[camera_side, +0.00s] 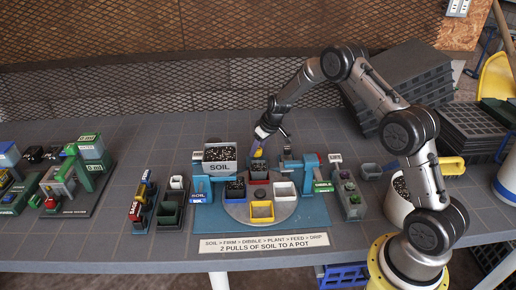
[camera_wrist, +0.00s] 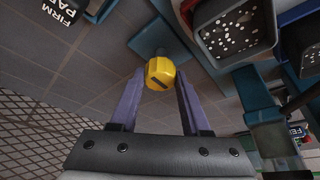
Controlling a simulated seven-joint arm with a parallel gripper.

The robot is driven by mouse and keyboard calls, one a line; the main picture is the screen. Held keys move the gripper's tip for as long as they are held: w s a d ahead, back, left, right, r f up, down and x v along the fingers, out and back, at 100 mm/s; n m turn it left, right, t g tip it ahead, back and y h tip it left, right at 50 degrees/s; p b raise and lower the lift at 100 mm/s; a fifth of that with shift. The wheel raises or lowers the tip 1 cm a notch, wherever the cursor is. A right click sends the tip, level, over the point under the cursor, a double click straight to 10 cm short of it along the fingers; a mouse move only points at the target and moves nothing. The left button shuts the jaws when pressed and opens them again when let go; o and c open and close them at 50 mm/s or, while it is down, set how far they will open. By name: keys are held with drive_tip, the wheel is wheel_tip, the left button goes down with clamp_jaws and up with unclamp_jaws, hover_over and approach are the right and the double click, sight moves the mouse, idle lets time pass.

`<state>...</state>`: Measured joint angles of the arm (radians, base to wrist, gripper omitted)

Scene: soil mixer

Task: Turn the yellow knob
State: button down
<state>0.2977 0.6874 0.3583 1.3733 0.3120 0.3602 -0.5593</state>
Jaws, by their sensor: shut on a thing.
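The yellow knob (camera_wrist: 160,72) shows in the wrist view between the fingertips of my gripper (camera_wrist: 160,82). It has a dark slot across its face and sits on a blue mount (camera_wrist: 150,35). My gripper's two purple fingers are shut on it, one on each side. In the side view my gripper (camera_side: 258,147) reaches down behind the soil mixer, to the right of the box marked SOIL (camera_side: 220,167). A bit of yellow shows at its tips there, but most of the knob's surroundings are hidden.
The round turntable (camera_side: 245,213) in front holds several pots, one of them yellow (camera_side: 262,211). Blue posts (camera_side: 312,163) stand to the right. Small machines (camera_side: 140,203) stand at the left, and a white bucket (camera_side: 398,208) stands near my base. The wrist view shows a soil-filled container (camera_wrist: 238,25) close at the right.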

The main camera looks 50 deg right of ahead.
drive_tip(key=m+h, duration=0.1)
drive_tip(key=m, duration=0.2)
drive_tip(key=m+h, duration=0.1)
drive_tip(key=m, duration=0.2)
drive_tip(key=shift+w+a+g, duration=0.1)
drive_tip(key=shift+a+g, duration=0.1)
drive_tip(key=shift+g, duration=0.2)
drive_tip(key=m+g+h, duration=0.1)
drive_tip(key=m, duration=0.2)
drive_tip(key=m+h, duration=0.1)
drive_tip(key=m, duration=0.3)
drive_tip(key=shift+w+a+g, duration=0.1)
drive_tip(key=shift+g, duration=0.3)
drive_tip(key=shift+c, duration=1.8)
unclamp_jaws()
drive_tip(key=v, duration=1.3)
drive_tip(key=shift+a+r, duration=0.25)
drive_tip(key=shift+r, duration=0.1)
